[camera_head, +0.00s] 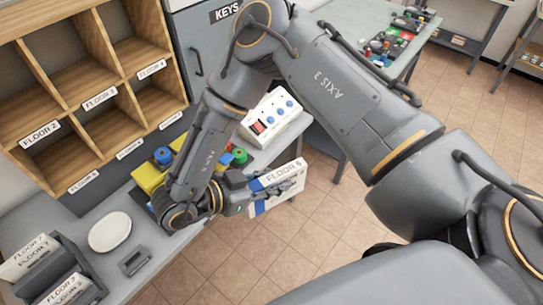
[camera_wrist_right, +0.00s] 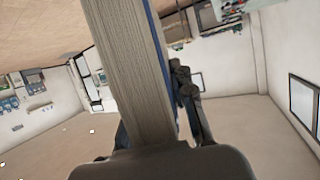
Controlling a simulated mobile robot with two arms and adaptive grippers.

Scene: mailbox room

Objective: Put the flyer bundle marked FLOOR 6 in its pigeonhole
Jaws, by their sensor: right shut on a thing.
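The flyer bundle marked FLOOR 6 (camera_head: 280,173) is white with a blue band. My right gripper (camera_head: 268,188) is shut on it and holds it off the front edge of the counter, above the floor. In the right wrist view the bundle's page edges (camera_wrist_right: 128,70) fill the middle, with a dark finger beside them. The wooden pigeonhole rack (camera_head: 104,42) stands at the upper left, with labels under its openings. FLOOR 2, FLOOR 3 and FLOOR 4 label the upper openings; the lower labels are too small to read surely. My left gripper is not in view.
A dark holder (camera_head: 88,292) with labelled bundles sits at the lower left of the grey counter (camera_head: 165,250). A white oval dish (camera_head: 110,231), a small grey device (camera_head: 134,261), yellow bins (camera_head: 150,176) and a white box with blue knobs (camera_head: 273,117) stand along the counter.

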